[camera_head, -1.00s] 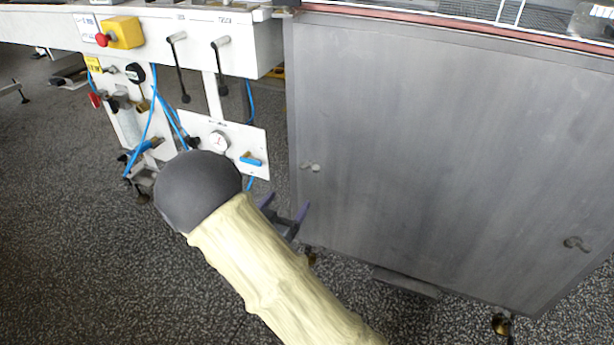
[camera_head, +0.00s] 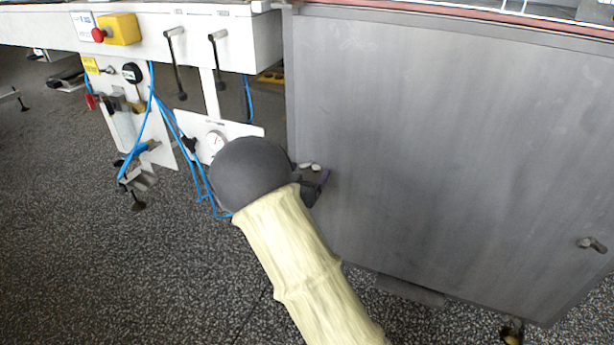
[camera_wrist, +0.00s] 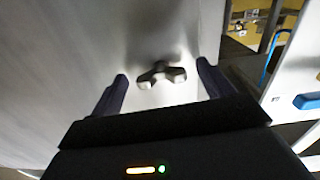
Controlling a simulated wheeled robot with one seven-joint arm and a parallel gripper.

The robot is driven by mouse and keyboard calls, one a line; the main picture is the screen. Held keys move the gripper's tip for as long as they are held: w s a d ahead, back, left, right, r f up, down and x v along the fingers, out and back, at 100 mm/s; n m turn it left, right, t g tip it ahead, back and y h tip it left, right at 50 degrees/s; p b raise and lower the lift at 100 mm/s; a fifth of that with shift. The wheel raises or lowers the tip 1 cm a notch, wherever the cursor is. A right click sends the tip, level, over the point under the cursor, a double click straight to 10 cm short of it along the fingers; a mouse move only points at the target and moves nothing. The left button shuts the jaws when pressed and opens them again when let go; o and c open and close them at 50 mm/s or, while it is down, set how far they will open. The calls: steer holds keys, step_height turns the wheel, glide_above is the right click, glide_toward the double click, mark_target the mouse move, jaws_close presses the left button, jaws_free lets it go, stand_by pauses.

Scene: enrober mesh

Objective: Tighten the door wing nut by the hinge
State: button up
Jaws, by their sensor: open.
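The door (camera_head: 450,150) is a large grey metal panel on the right in the head view. A small light wing nut (camera_head: 310,166) sits near its left edge; it also shows in the wrist view (camera_wrist: 160,74), with two lobes lying roughly level. My gripper (camera_head: 318,180) is at the door's left edge, partly hidden behind my dark wrist. In the wrist view my gripper (camera_wrist: 164,72) is open, with one finger to each side of the wing nut. I see no finger touching it. A second wing nut (camera_head: 592,244) is at the door's right side. I cannot make out the hinge.
A white machine frame (camera_head: 160,40) with a yellow-red stop switch (camera_head: 118,30), two hanging levers, blue hoses and a gauge panel (camera_head: 225,138) stands left of the door. The gauge panel is close to my wrist. The speckled floor (camera_head: 130,270) is open at lower left.

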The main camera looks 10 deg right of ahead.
steer(key=c, duration=1)
steer(key=shift+m, duration=0.5)
steer(key=o, duration=1)
steer(key=shift+s+a, duration=0.1)
steer(key=p+v, duration=0.7)
steer(key=v, duration=1)
